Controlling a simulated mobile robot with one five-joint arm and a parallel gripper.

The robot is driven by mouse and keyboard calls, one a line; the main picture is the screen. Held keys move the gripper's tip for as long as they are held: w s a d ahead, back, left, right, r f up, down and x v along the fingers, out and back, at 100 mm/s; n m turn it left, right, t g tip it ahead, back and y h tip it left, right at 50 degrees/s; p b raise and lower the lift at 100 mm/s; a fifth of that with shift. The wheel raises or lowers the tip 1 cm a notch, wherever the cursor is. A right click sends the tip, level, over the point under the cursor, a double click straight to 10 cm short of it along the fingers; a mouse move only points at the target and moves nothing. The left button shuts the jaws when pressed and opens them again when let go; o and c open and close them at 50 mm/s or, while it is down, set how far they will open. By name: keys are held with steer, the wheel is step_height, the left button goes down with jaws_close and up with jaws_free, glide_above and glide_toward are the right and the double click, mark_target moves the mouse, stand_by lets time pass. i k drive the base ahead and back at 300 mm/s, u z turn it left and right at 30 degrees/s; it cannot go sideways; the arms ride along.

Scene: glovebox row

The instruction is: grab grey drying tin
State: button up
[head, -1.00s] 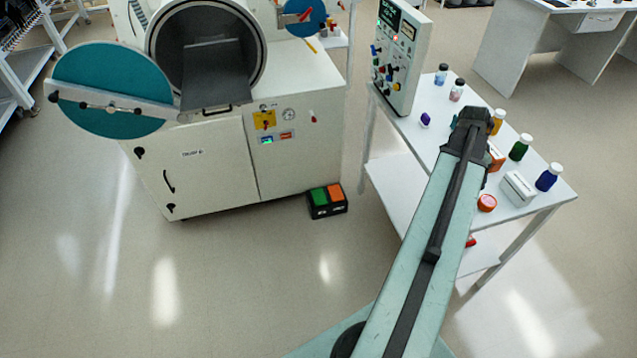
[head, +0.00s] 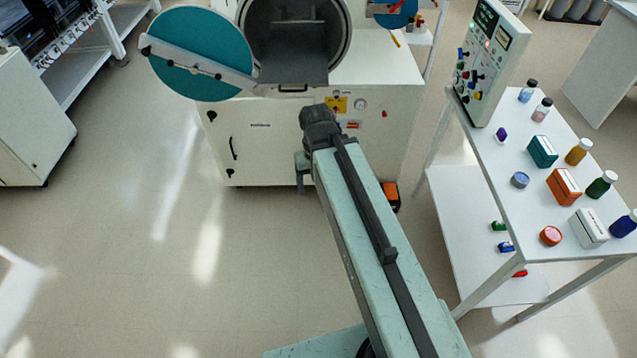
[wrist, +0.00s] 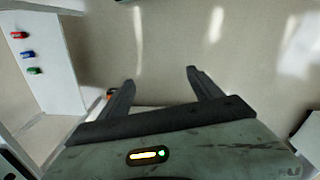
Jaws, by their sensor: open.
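The tin does not show in the wrist view. My gripper (wrist: 161,78) is open and empty, with its two dark fingers apart over bare floor in the wrist view. In the head view my gripper (head: 303,178) is mostly hidden behind the arm's end, in front of the white cabinet and well left of the table.
Small coloured items lie on the lower shelf (head: 470,240). A glovebox cabinet (head: 265,150) stands ahead.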

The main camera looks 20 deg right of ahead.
mark_target(520, 180)
steer(key=u, duration=2.25)
steer(key=k, duration=1.45)
steer(key=z, duration=1.1)
